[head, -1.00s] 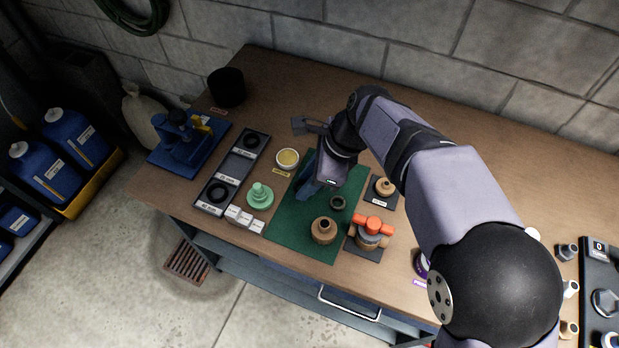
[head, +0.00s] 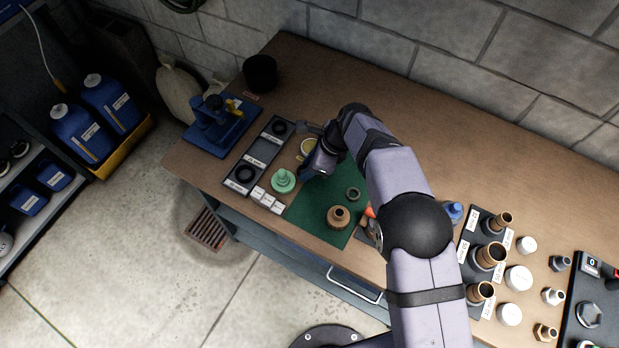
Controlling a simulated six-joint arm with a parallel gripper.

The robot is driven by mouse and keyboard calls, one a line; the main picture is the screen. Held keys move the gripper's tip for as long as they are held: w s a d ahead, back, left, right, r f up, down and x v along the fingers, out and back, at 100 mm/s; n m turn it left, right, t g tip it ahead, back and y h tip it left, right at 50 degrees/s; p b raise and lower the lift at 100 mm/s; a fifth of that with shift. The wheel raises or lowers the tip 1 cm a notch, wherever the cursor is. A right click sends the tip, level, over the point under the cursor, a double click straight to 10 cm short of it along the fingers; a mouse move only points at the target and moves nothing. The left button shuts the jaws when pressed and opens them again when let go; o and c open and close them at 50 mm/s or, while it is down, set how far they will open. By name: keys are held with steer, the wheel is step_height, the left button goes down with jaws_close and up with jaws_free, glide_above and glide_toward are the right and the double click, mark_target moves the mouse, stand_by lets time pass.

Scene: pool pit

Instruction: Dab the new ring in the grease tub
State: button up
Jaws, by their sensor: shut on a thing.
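The grease tub (head: 306,145) is a small round tub with pale yellow contents, beside the green mat's far left corner; my gripper partly covers it. My gripper (head: 307,173) points down beside the tub, over the mat's left edge. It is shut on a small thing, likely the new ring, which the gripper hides. I cannot tell whether it touches the grease. A dark ring (head: 352,194) lies on the mat. Black rings sit in the tray's near compartment (head: 245,173) and far compartment (head: 279,128); the middle one looks empty.
A green stepped piece (head: 283,181) stands between the tray (head: 262,150) and the green mat (head: 312,216). A tan fitting (head: 338,216) stands on the mat. A blue press-like tool (head: 212,112) and a black cup (head: 260,73) are farther left. The back of the bench is clear.

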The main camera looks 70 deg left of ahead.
mark_target(311, 144)
steer(key=w+a+r+m+t+y, duration=0.2)
steer(key=w+a+r+m, duration=0.1)
steer(key=a+r+m, duration=0.3)
steer(key=a+m, duration=0.2)
steer(key=m, duration=0.1)
steer(key=shift+w+r+t, duration=0.15)
steer(key=shift+w+t, duration=0.15)
steer(key=shift+w, duration=0.05)
stand_by(0.5)
steer(key=shift+f, duration=0.2)
steer(key=shift+f+b, duration=1.8)
steer(key=shift+f, duration=1)
steer(key=shift+f+b, duration=0.3)
steer(key=shift+f, duration=0.15)
step_height(311, 144, up, 7)
steer(key=p, duration=0.4)
